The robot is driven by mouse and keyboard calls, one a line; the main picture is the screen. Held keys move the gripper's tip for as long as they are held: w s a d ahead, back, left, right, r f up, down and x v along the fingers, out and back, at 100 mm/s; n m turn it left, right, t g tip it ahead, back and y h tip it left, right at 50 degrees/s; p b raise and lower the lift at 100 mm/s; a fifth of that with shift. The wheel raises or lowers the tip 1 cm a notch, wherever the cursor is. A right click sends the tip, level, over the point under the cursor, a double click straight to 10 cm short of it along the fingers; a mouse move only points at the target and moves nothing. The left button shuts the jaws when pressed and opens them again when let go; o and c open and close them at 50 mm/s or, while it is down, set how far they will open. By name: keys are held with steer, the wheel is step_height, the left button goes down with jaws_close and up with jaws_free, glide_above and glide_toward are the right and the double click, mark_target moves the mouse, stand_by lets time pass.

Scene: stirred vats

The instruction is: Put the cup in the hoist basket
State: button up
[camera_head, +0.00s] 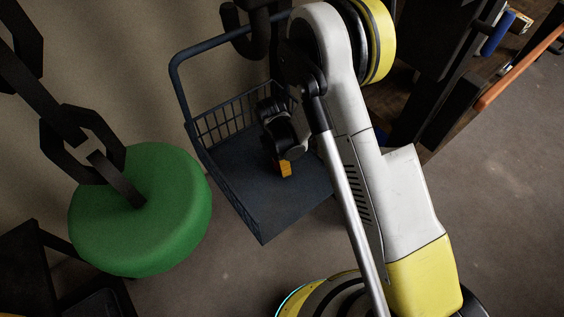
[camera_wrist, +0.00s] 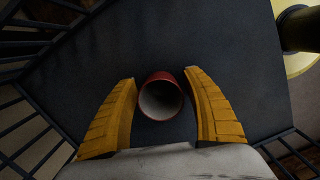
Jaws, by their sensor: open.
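The hoist basket (camera_head: 245,197) is dark blue-grey with barred sides and a flat floor, and hangs left of my arm in the head view. In the wrist view its dark floor (camera_wrist: 190,38) fills most of the picture. The red cup (camera_wrist: 161,96), with a pale inside, is on or just above that floor, its mouth facing the camera. My gripper (camera_wrist: 165,85) is open, with one yellow finger on each side of the cup and small gaps showing. In the head view my gripper (camera_head: 285,168) is inside the basket; the cup is hidden there.
A large green disc (camera_head: 140,215) hangs on a heavy dark chain (camera_head: 75,130) left of the basket. A dark hook (camera_head: 250,30) is above the basket. A dark rack with a blue handle (camera_head: 497,35) stands at upper right. Open floor (camera_head: 510,200) lies at right.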

step_height(320, 180, up, 22)
steer(key=d+m+t+p, duration=0.1)
steer(key=d+m+p, duration=0.1)
steer(key=m+p, duration=0.25)
steer(key=s+d+r+m+t+y, duration=0.1)
steer(key=s+d+r+m, duration=0.2)
steer(key=r, duration=0.2)
steer(key=s+d+r+m+t, duration=0.1)
steer(key=s+d+r+m, duration=0.15)
steer(key=r, duration=0.25)
steer(key=s+d+r+m+t, duration=0.2)
steer(key=s+d+r+m, duration=0.1)
steer(key=s+d+m, duration=0.1)
steer(key=s+d+r+m+t, duration=0.1)
steer(key=s+d+r+m, duration=0.3)
steer(key=s+m, duration=0.3)
steer(key=shift+s+r+t+p, duration=0.15)
steer(key=shift+s+t+p, duration=0.25)
steer(key=shift+s, duration=0.35)
